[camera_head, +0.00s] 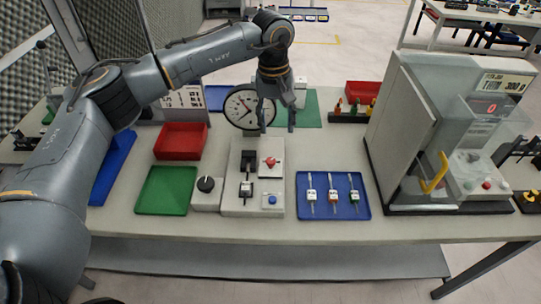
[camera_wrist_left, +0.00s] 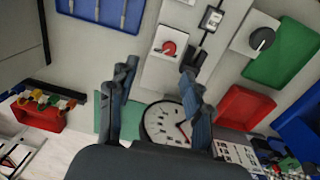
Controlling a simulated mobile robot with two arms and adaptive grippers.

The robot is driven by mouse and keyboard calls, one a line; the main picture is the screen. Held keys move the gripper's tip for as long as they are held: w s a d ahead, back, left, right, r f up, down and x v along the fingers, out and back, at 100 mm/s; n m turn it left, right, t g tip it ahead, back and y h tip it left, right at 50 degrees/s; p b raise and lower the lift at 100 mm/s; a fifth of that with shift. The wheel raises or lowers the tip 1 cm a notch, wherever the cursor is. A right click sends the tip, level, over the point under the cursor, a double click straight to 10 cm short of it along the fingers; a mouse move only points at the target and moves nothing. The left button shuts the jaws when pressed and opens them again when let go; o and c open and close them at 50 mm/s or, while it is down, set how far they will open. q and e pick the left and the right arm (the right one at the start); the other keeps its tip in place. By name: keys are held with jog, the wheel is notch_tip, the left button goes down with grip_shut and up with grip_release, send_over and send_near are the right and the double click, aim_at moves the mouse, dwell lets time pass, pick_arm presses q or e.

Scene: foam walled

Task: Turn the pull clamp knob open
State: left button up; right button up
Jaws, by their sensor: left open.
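A black round knob (camera_head: 206,184) sits on a small light box left of the fixture plate; it also shows in the left wrist view (camera_wrist_left: 262,38). A red knob (camera_head: 270,162) is on the light fixture plate (camera_head: 236,205), beside a black clamp-like part (camera_head: 247,163); the wrist view shows this red knob too (camera_wrist_left: 168,47). I cannot tell from labels which is the pull clamp knob. My left gripper (camera_head: 277,128) is open and empty, above the bench behind the fixture, its fingers apart in the wrist view (camera_wrist_left: 155,100). My right gripper is out of view.
A round dial (camera_head: 240,108) stands behind the fixture, close to my left gripper. A blue tray (camera_head: 362,208) with several small tools lies to the right, then a large grey machine (camera_head: 400,125). Green (camera_head: 150,205) and red (camera_head: 165,152) trays lie left.

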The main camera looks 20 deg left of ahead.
pick_arm(q)
jog(key=a, duration=0.2)
jog(key=p, duration=0.4)
send_near(271, 160)
jog(key=shift+y, duration=0.3)
jog(key=f, duration=0.7)
jog(key=shift+d+f, duration=0.1)
jog(key=shift+d, duration=0.15)
jog(key=shift+f, duration=0.7)
grip_shut()
